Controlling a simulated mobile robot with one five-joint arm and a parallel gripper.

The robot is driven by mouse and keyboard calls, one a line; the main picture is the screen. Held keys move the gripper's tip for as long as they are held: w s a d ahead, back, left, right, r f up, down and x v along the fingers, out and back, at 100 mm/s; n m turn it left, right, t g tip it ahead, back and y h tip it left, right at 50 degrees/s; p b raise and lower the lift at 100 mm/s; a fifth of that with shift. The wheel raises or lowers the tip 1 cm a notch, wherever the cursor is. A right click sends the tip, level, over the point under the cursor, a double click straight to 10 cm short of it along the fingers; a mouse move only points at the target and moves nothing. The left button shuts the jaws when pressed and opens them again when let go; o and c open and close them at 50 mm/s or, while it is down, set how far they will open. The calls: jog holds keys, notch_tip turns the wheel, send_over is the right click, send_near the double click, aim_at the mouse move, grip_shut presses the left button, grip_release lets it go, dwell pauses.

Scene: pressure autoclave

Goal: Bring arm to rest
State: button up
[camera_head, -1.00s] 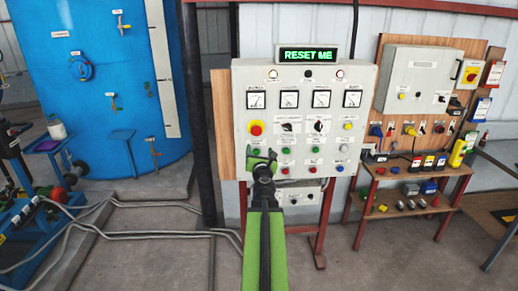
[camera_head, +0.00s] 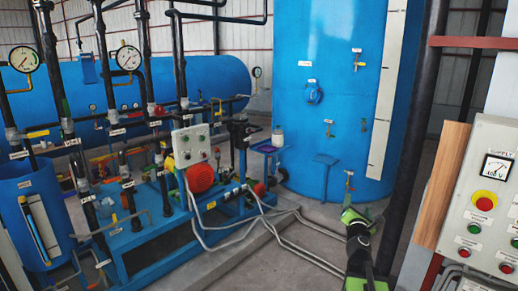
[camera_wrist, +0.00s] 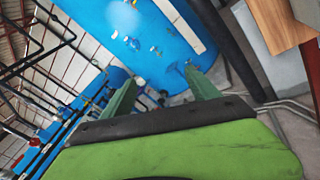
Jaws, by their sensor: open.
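My gripper (camera_head: 361,217) is at the lower right of the head view, at the end of my green and black arm. In the wrist view, my gripper (camera_wrist: 160,92) shows two green fingers spread apart with nothing between them. The blue tank (camera_wrist: 150,40) is beyond the fingers, with a clear gap in the picture. I cannot tell how far the gripper is from the floor.
A grey control panel (camera_head: 485,195) stands at the right edge. A dark post (camera_head: 415,130) is beside it. The tall blue tank (camera_head: 330,100) is behind my gripper. Pump and pipework (camera_head: 130,235) fill the left. Grey hoses (camera_head: 300,247) cross the floor.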

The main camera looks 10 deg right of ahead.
jog(key=a+f+m+g+y, duration=0.1)
jog(key=a+f+m+g, duration=0.1)
jog(key=a+f+m, duration=0.35)
jog(key=a+f+m+g+y+b, duration=0.1)
jog(key=a+f+m+g+y, duration=0.15)
jog(key=a+f, duration=0.6)
jog(key=a+f+m+g, duration=0.25)
jog(key=a+m, duration=0.25)
jog(key=a, duration=0.6)
jog(key=s+a+f+m+g+y, duration=0.2)
jog(key=s+a+f+m+g, duration=0.2)
jog(key=s, duration=0.4)
jog(key=s+a+f+m+g+y, duration=0.3)
jog(key=s+a+f+m+g, duration=0.1)
jog(key=s+a+m, duration=0.2)
jog(key=shift+s+a+f+m+y, duration=0.3)
jog(key=shift+s+a+f+y, duration=0.1)
jog(key=shift+s+a, duration=0.55)
